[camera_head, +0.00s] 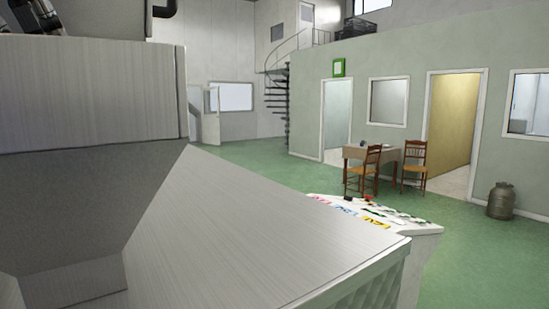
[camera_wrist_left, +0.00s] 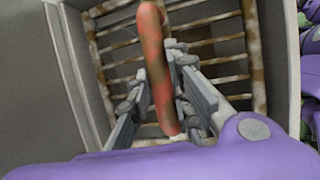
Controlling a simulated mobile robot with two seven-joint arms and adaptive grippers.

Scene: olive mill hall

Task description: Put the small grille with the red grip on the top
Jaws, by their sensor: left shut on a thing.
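The small grille (camera_wrist_left: 219,48) shows in the left wrist view as a rack of rusty, pale bars. Its red grip (camera_wrist_left: 152,47), worn with greenish patches, stands out in front of the bars and leans slightly. My left gripper (camera_wrist_left: 157,78) is shut on the red grip, with one finger on each side. Grey walls surround the grille on the left and top; I cannot tell whether it rests on anything. The head view shows neither the grille nor my grippers. My right gripper is in neither view.
A large brushed-steel machine (camera_head: 230,235) fills the near left of the head view. Behind its edge is a panel with coloured labels (camera_head: 372,222). A table (camera_head: 358,153), chairs and a metal can (camera_head: 501,201) stand farther off. Green floor (camera_head: 480,255) is clear at right.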

